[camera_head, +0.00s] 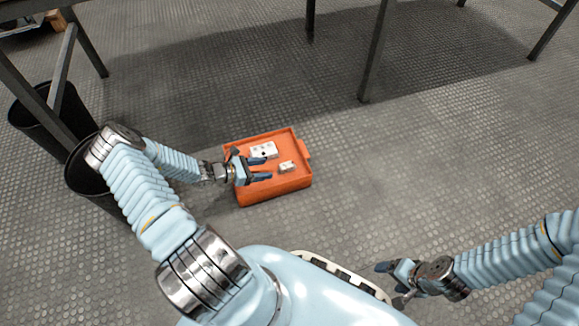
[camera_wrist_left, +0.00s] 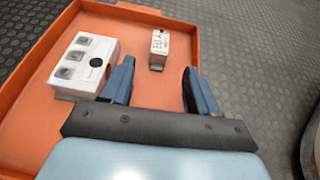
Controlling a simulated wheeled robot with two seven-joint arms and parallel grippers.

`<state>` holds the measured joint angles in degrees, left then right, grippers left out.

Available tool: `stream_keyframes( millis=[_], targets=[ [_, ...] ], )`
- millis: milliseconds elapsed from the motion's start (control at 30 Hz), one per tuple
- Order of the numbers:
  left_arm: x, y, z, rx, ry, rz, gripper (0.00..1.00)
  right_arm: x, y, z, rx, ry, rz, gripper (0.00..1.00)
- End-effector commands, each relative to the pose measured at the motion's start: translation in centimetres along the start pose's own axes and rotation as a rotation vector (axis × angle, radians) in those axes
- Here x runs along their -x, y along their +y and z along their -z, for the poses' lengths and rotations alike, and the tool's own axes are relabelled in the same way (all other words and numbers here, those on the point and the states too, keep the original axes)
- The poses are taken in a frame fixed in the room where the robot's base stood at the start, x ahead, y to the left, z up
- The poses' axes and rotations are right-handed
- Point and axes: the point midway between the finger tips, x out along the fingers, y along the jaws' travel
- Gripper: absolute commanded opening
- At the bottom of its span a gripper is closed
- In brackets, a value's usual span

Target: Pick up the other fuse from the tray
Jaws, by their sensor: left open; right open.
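An orange tray (camera_head: 285,187) sits on the floor, and its left and far rims show in the left wrist view (camera_wrist_left: 35,52). In it, a small white block with dark lettering (camera_head: 288,167), likely the fuse, stands apart from a larger white block with several grey squares and a black dot (camera_head: 262,149). In the left wrist view the small block (camera_wrist_left: 159,46) is just beyond the fingertips, centred between them; the larger block (camera_wrist_left: 86,64) is to the left. My left gripper (camera_head: 266,168) is open and empty over the tray. My right gripper (camera_head: 385,282) is open and empty, away from it.
Two black bins (camera_head: 85,175) stand left of the tray, behind my left arm. Dark metal table legs (camera_head: 376,55) rise beyond the tray. The studded grey floor (camera_head: 420,160) right of the tray is clear.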

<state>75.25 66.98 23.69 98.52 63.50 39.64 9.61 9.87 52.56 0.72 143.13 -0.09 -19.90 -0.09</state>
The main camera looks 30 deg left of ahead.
Motion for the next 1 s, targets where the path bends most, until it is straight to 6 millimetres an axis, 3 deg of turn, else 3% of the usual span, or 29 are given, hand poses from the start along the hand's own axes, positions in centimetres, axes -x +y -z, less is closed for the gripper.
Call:
stream_keyframes(
  millis=[100,367,600,833,1000],
  targets=[
    [-1.8,0.0,0.1,-0.001,0.0,0.0,0.6,-0.4,0.2,0.0,0.0,0.001,0.0,0.76],
    [-3.8,0.0,0.1,-0.003,0.001,0.002,0.6,-0.9,0.3,0.1,-0.001,0.003,0.0,0.76],
    [-7.4,0.0,0.1,-0.002,0.001,0.002,0.6,-1.8,0.7,0.1,-0.001,0.006,-0.001,0.76],
    [-7.7,0.1,-0.1,-0.002,0.002,0.001,0.6,-1.7,0.7,0.1,-0.001,0.006,-0.001,0.76],
    [-7.6,0.1,-0.1,-0.002,0.002,0.001,0.34,-1.7,0.7,0.1,-0.001,0.006,-0.001,0.76]
  ],
)
